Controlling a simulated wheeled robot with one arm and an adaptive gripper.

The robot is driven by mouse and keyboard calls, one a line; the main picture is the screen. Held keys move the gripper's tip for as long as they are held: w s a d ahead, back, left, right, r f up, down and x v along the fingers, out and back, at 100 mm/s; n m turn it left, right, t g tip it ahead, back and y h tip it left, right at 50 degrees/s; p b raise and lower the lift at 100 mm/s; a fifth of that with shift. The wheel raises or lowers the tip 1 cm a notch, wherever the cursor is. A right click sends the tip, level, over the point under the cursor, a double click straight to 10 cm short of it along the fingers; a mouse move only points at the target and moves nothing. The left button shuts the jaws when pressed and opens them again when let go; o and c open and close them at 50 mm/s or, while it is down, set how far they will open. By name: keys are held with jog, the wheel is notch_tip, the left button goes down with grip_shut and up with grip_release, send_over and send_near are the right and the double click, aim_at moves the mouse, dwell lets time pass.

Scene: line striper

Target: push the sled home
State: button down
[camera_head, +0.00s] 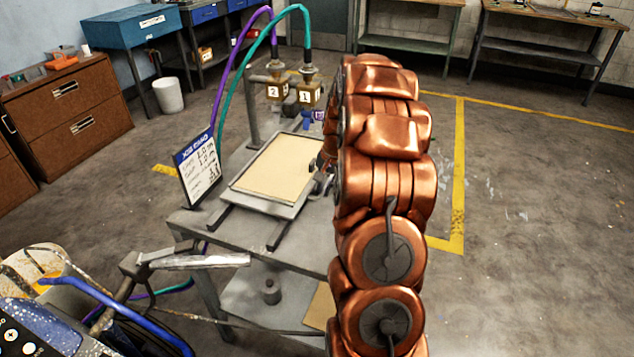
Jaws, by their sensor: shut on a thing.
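The sled (262,207) is a grey flat tray with a tan sheet (282,165) on it. It sits on two dark rails (279,233) on top of a grey metal table (200,223). My gripper (322,172) is at the sled's right edge, mostly hidden by my copper-coloured arm. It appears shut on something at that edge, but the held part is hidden. At the far end of the table stand two brass valve blocks, labelled 2 (274,92) and 1 (306,95), with purple and teal hoses.
A sign board (198,168) with handwriting stands at the table's left edge. A striping machine with a blue hose (120,313) is at lower left. Brown drawers (68,97) and a white bin (168,95) stand at left. Floor right of my arm is open, with yellow lines (458,170).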

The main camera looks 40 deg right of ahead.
jog(key=s+a, duration=0.1)
jog(key=a, duration=0.1)
jog(key=s+a+b, duration=0.1)
jog(key=a, duration=0.1)
jog(key=s+a+b, duration=0.1)
jog(key=s+a, duration=0.1)
jog(key=a, duration=0.1)
jog(key=shift+s+a+f, duration=0.1)
jog(key=shift+s+a, duration=0.2)
jog(key=shift+a, duration=0.1)
jog(key=shift+a+f, duration=0.1)
jog(key=c, duration=1.5)
grip_release()
jog(key=shift+a, duration=0.1)
jog(key=o, duration=0.3)
jog(key=shift+d+r, duration=0.25)
jog(key=shift+r, duration=0.35)
notch_tip(320, 180, up, 11)
jog(key=s, duration=0.2)
jog(key=shift+d, duration=0.45)
